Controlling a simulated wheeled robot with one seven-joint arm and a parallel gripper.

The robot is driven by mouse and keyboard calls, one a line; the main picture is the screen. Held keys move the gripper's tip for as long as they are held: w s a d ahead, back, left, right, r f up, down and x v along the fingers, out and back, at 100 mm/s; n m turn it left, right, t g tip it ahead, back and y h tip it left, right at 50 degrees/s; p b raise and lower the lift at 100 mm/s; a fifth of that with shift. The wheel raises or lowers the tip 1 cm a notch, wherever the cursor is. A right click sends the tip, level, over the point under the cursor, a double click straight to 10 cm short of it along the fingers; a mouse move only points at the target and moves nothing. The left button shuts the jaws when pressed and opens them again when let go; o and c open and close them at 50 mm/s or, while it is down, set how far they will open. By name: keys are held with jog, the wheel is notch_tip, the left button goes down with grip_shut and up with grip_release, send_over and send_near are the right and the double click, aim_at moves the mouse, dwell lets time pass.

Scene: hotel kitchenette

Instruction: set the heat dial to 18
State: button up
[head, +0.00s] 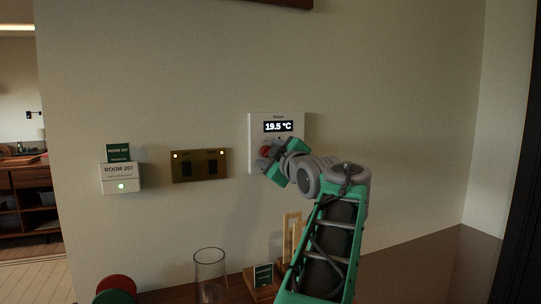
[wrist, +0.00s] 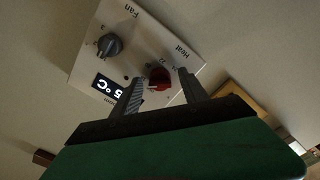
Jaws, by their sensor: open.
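The white wall thermostat (head: 255,125) has a dark display (head: 278,126) reading 19.5 °C. In the wrist view the panel (wrist: 165,32) appears upside down, with a red dial (wrist: 159,76) beside the word "Heat" and a dark dial (wrist: 110,45) beside the word "Fan". My gripper (head: 265,155) is at the lower part of the thermostat and hides much of it in the head view. In the wrist view my open gripper (wrist: 160,77) has one finger on each side of the red dial. Whether the fingers touch it, and its exact setting, I cannot tell.
Below stand a clear glass (head: 210,275), a small green card (head: 263,276) and a wooden stand (head: 291,235).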

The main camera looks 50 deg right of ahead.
jog(key=v, duration=0.7)
jog(key=shift+s+a, duration=0.2)
jog(key=shift+s, duration=0.15)
